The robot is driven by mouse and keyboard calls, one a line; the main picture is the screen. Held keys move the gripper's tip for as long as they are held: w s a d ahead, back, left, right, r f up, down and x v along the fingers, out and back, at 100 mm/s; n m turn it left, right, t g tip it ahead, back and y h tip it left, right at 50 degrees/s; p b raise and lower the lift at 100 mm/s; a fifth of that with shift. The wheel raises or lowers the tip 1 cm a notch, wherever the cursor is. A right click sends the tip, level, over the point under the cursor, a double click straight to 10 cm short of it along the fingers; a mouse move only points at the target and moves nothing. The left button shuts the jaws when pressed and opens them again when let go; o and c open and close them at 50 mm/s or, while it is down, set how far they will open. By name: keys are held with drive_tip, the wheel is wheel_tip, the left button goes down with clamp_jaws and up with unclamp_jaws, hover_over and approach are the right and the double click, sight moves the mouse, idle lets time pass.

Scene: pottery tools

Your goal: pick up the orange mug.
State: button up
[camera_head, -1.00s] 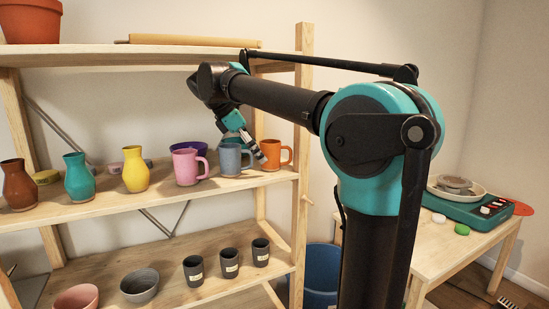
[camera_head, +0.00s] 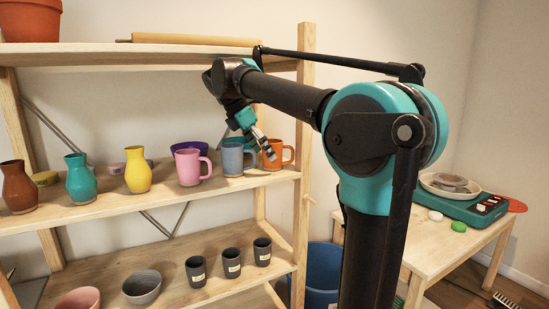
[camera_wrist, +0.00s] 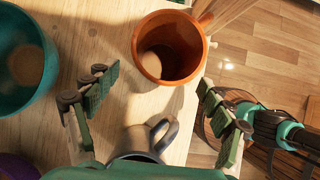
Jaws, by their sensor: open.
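The orange mug (camera_head: 277,153) stands upright at the right end of the middle shelf, its handle to the right. In the wrist view the orange mug (camera_wrist: 168,48) shows from above, ahead of and roughly between the spread fingers. My gripper (camera_head: 264,151) is open and empty, pointing down beside the mug; in the head view its fingers overlap the mug's left part. In the wrist view my gripper (camera_wrist: 155,110) has nothing between its pads. The blue-grey mug (camera_head: 233,160) stands left of the orange mug, and in the wrist view it lies close under the gripper, partly hidden.
A pink mug (camera_head: 189,168) and a purple bowl (camera_head: 183,147) stand further left on the shelf. A teal bowl (camera_wrist: 22,60) is left of the gripper in the wrist view. A wooden upright (camera_head: 302,130) rises close right of the orange mug.

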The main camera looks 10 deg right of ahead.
sight(276, 152)
drive_tip(key=d, duration=0.2)
drive_tip(key=w+d, duration=0.1)
drive_tip(key=d, duration=0.1)
drive_tip(key=shift+w, duration=0.1)
drive_tip(key=shift+w+d+f, duration=0.1)
drive_tip(key=shift+d+f, duration=0.15)
drive_tip(key=shift+f, duration=0.25)
drive_tip(key=shift+c, duration=0.3)
drive_tip(key=c, duration=1.5)
